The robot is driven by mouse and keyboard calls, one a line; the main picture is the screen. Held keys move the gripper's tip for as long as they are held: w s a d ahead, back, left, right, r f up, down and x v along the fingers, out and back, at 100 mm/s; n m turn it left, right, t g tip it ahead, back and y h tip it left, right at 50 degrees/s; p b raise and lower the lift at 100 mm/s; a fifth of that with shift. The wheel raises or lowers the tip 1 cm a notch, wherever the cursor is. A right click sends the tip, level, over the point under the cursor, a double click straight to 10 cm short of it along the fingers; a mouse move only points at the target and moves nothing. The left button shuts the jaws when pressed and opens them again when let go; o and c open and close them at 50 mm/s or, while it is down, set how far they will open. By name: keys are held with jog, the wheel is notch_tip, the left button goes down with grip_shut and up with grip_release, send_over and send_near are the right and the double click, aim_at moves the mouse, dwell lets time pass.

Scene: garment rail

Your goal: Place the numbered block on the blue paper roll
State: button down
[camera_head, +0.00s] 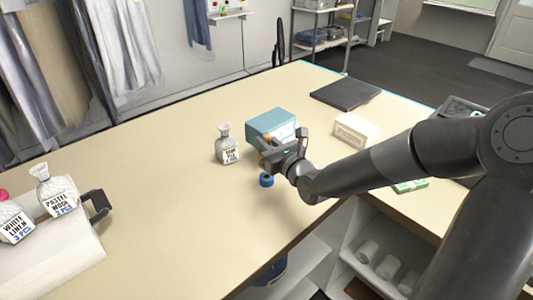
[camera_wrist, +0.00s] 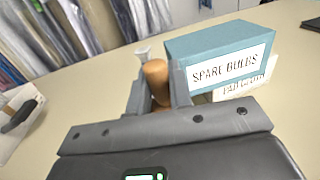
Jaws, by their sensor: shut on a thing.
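My gripper (camera_head: 275,152) is shut on a brown, round-topped peg-like thing (camera_wrist: 156,78), above the table. It also shows as a small brown patch in the head view (camera_head: 265,138); the fingers hide most of it. A small blue round thing (camera_head: 267,180) with a dark centre is just below the gripper. I cannot tell whether it touches the brown thing or rests on the table. I see no number on any block, and I cannot tell whether the blue thing is the paper roll.
A teal "SPARE BULBS" box (camera_wrist: 222,55) stands close beside the gripper. A labelled white bottle (camera_head: 228,147) is to its left. A white box (camera_head: 355,130) and dark flat slab (camera_head: 345,92) lie right. The table's front-left middle (camera_head: 170,220) is clear.

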jog(key=shift+f, duration=2.05)
jog(key=shift+f, duration=0.1)
jog(key=c, duration=1.3)
grip_release()
jog(key=shift+s, duration=0.1)
jog(key=v, duration=0.7)
